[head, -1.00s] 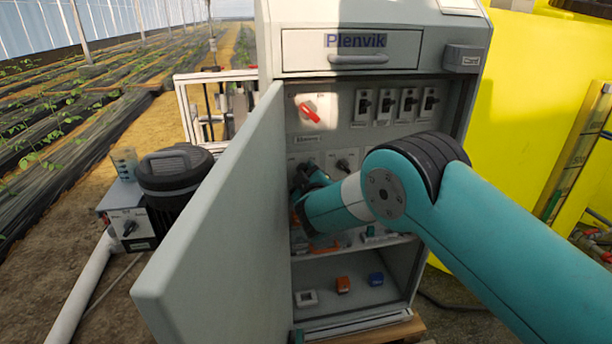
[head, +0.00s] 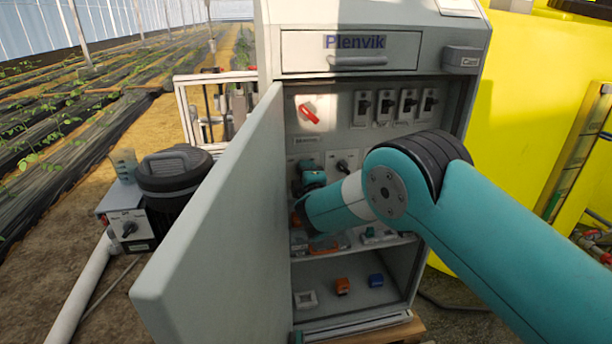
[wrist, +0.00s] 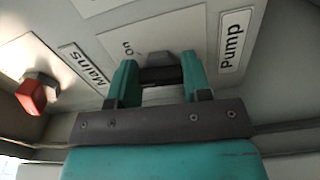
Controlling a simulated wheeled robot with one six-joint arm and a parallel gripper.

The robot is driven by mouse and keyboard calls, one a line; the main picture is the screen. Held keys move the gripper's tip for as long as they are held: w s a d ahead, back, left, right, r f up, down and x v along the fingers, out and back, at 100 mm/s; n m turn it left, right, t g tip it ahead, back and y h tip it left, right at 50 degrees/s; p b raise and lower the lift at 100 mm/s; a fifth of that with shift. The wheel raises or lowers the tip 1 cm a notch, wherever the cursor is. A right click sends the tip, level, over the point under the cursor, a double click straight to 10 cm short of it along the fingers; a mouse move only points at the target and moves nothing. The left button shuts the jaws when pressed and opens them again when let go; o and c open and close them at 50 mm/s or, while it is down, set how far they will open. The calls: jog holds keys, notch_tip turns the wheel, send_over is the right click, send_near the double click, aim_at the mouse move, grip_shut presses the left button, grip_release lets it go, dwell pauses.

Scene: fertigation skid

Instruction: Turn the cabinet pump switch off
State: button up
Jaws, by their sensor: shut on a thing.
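The cabinet (head: 470,25) stands open ahead of me in the head view. In the wrist view, the pump switch's dark knob (wrist: 160,76) sits between the two teal fingers of my gripper (wrist: 158,82), which is shut on it. The knob's plate (wrist: 192,35) carries an "On" mark, and the "Pump" label (wrist: 235,40) is to its right. In the head view, my gripper (head: 310,172) is at the left switch of the lower row. My wrist hides most of that switch there. Where the knob points is hard to tell.
A red mains switch (head: 310,114) is above my gripper, also in the wrist view (wrist: 36,93). Another rotary switch (head: 343,166) is close on the right. Several black switches (head: 408,104) line the upper panel. The open door (head: 220,220) stands close on the left.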

jog(key=shift+a+r+n+p, duration=0.1)
jog(key=shift+n+p, duration=0.35)
jog(key=shift+n, duration=2.05)
jog(key=shift+r+n+p, duration=0.1)
jog(key=shift+n+p, duration=0.3)
jog(key=shift+n, duration=2.1)
jog(key=o, duration=0.9)
jog(key=shift+s, duration=0.15)
jog(key=b+v, duration=0.3)
jog(key=v, duration=1.4)
jog(key=shift+s+r, duration=0.15)
